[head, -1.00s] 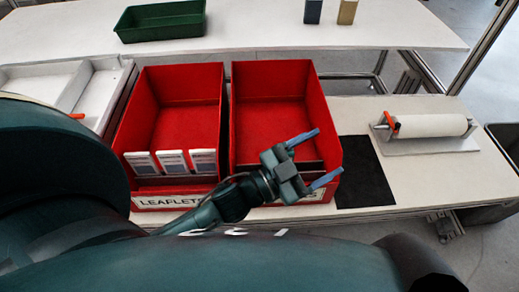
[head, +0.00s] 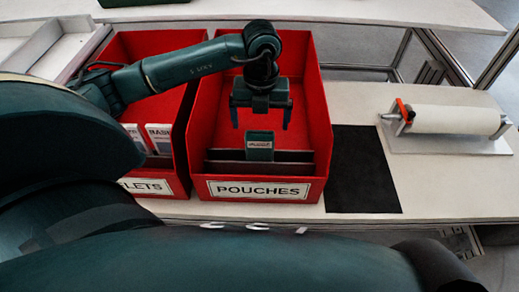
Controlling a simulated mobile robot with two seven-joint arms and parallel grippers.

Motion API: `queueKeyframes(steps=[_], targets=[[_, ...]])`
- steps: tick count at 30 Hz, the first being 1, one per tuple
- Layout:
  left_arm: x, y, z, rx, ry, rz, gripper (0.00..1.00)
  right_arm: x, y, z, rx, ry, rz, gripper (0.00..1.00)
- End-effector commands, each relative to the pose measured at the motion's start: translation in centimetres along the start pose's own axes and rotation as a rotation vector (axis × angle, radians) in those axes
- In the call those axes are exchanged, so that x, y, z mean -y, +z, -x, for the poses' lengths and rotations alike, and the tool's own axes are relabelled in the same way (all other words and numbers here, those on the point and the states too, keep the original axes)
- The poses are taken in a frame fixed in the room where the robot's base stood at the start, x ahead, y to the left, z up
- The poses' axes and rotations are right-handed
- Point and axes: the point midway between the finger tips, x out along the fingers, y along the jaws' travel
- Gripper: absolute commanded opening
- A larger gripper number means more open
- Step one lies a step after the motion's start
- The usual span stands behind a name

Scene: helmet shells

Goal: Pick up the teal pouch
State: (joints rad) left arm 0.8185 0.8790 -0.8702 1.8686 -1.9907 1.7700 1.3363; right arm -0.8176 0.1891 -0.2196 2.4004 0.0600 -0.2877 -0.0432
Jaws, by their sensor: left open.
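The teal pouch (head: 259,146) stands upright in the front part of the red bin labelled POUCHES (head: 318,130), rising above dark, flat items behind the front wall. Its lower part is hidden. My left gripper (head: 261,118) points down into this bin, just above and behind the pouch in the picture. Its two fingers are spread apart, with nothing between them. I cannot tell whether it touches the pouch. My right gripper is not in view.
A second red bin (head: 125,48) with white leaflets (head: 158,135) stands to the left, partly behind my arm. A black mat (head: 360,170) lies right of the pouch bin. A white roll on a holder (head: 452,119) stands farther right.

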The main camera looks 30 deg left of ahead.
Motion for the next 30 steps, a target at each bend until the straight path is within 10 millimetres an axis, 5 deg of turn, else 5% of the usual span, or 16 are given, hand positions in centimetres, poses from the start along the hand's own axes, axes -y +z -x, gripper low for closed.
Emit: queueKeyframes(steps=[4,14,22,30], targets=[[0.1,-0.1,-2.9,-0.004,-0.002,-0.001,0.94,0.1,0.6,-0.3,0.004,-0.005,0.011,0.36],[0.0,-0.1,-5.3,-0.004,-0.003,-0.003,0.94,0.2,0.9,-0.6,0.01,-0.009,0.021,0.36],[-0.2,-0.2,-9.2,-0.004,-0.004,-0.004,0.94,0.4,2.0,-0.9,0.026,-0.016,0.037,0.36],[-0.2,-0.1,-9.6,-0.002,-0.005,-0.004,0.94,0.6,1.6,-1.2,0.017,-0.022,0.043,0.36]])
